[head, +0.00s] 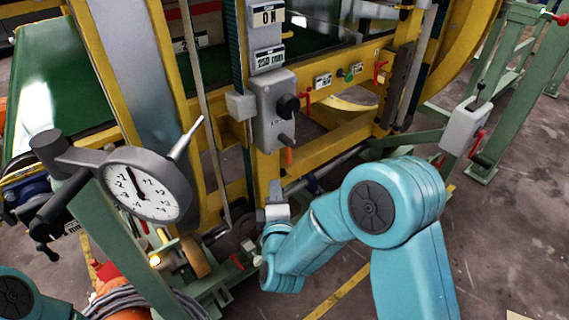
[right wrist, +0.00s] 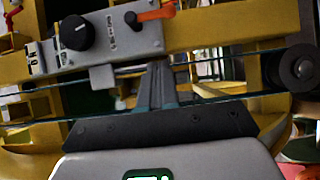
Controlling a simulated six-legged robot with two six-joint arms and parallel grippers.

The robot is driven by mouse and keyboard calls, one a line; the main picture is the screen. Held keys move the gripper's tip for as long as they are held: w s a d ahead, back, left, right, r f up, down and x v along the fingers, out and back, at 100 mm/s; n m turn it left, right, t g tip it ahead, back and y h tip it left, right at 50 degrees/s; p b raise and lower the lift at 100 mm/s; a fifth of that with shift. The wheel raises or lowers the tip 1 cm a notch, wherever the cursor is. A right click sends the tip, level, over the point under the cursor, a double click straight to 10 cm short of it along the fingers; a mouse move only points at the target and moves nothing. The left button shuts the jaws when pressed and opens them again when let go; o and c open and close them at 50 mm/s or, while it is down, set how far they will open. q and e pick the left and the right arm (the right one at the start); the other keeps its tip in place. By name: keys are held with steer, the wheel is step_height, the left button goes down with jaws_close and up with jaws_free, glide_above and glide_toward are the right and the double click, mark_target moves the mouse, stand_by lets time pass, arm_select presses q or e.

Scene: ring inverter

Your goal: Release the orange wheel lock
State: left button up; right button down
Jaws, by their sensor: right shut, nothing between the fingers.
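An orange lever (head: 289,157), likely the orange wheel lock, shows just below the grey control box (head: 273,112) on the yellow frame. In the right wrist view an orange handle (right wrist: 156,14) sticks out beside the box's black knob (right wrist: 77,33). My right gripper (head: 274,188) is a little below the orange lever in the head view, apart from it. In the right wrist view its fingers (right wrist: 157,75) are together and empty, pointing toward the box. My left gripper is not in view; only part of my left arm shows at the lower left.
A round dial gauge (head: 145,184) stands at the left. Red levers (head: 380,70) sit on the yellow frame at the right, and another grey box (head: 466,127) hangs on a green post. Open floor lies at the lower right. Cables (head: 150,302) lie at the bottom left.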

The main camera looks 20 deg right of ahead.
steer(key=w+d, duration=0.5)
steer(key=w, duration=0.3)
steer(key=shift+f, duration=0.1)
